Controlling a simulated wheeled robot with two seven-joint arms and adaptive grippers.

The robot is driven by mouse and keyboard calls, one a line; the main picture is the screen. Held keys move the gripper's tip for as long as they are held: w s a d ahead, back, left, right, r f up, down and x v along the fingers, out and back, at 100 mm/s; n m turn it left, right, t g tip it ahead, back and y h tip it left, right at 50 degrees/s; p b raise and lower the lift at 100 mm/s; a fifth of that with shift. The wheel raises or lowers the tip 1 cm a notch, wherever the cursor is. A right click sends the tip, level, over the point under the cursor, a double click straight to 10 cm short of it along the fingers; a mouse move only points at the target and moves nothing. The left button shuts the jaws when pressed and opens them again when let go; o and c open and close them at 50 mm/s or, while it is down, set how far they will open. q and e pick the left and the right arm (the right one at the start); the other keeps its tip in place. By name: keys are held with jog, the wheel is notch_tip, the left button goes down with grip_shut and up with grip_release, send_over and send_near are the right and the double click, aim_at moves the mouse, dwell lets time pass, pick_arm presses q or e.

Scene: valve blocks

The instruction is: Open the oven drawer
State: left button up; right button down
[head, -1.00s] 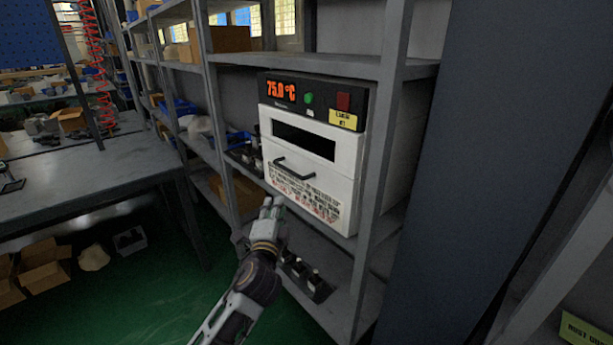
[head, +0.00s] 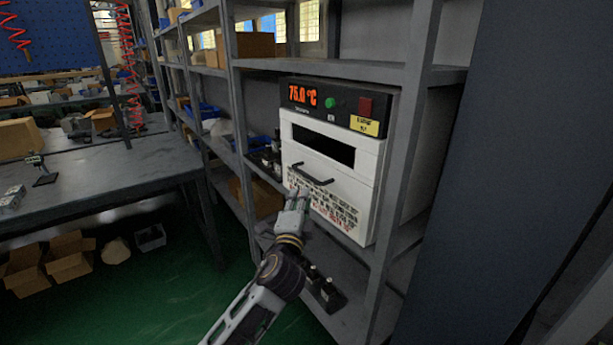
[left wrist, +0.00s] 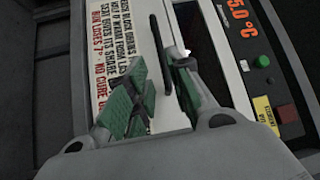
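The oven (head: 333,165) is a white box on a shelf with a black top panel reading 75.0 °C. Its drawer front has a dark window slot, a black bar handle (head: 314,174) and printed text below; the drawer looks closed. My left gripper (head: 299,193) is just below and in front of the handle's left part. In the left wrist view its green-padded fingers (left wrist: 156,95) are spread apart, and the handle (left wrist: 159,50) extends ahead, its near end appearing between the fingertips. Contact cannot be told. My right gripper is not in view.
Grey shelf posts (head: 408,150) stand close to the oven's right. Small black items (head: 325,288) lie on the shelf below, near my left arm. A grey workbench (head: 90,185) stands at the left, with open green floor (head: 165,295) before the shelves.

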aim_at(306, 174)
pick_arm(q)
jog(key=b+x, duration=0.1)
jog(key=x, duration=1)
jog(key=shift+w, duration=0.55)
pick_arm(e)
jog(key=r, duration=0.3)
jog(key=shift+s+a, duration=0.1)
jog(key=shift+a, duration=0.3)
pick_arm(q)
jog(key=shift+c, duration=0.2)
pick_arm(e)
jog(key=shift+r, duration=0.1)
pick_arm(q)
grip_shut()
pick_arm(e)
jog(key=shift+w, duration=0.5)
